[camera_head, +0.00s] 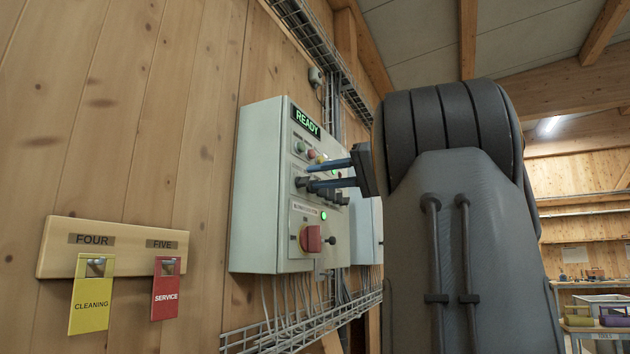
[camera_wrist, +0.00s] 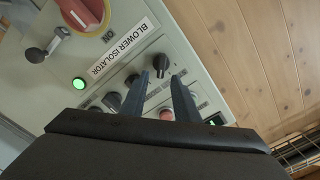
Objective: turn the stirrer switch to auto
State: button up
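A grey control cabinet (camera_head: 262,190) hangs on the wood wall with black rotary switches on its front. One black knob (camera_wrist: 160,63) shows between and just beyond the fingertips of my gripper (camera_wrist: 158,78) in the wrist view. The gripper (camera_head: 308,177) is open at the panel front in the head view, with space between its two bluish fingers. I cannot tell whether a finger touches the knob. Another black knob (camera_wrist: 112,101) sits left of the fingers. No label reading stirrer is legible, so I cannot tell which knob is the stirrer switch or its setting.
A red isolator handle (camera_head: 311,239) sticks out low on the cabinet, beside a lit green lamp (camera_head: 323,215). The display (camera_head: 306,121) reads READY. A wire cable tray (camera_head: 300,325) runs below. A tag board (camera_head: 110,248) with yellow and red tags hangs left.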

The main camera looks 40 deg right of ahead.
jog(key=b+v, duration=0.1)
jog(key=v, duration=0.4)
jog(key=shift+s+d, duration=0.15)
jog(key=shift+s, duration=0.25)
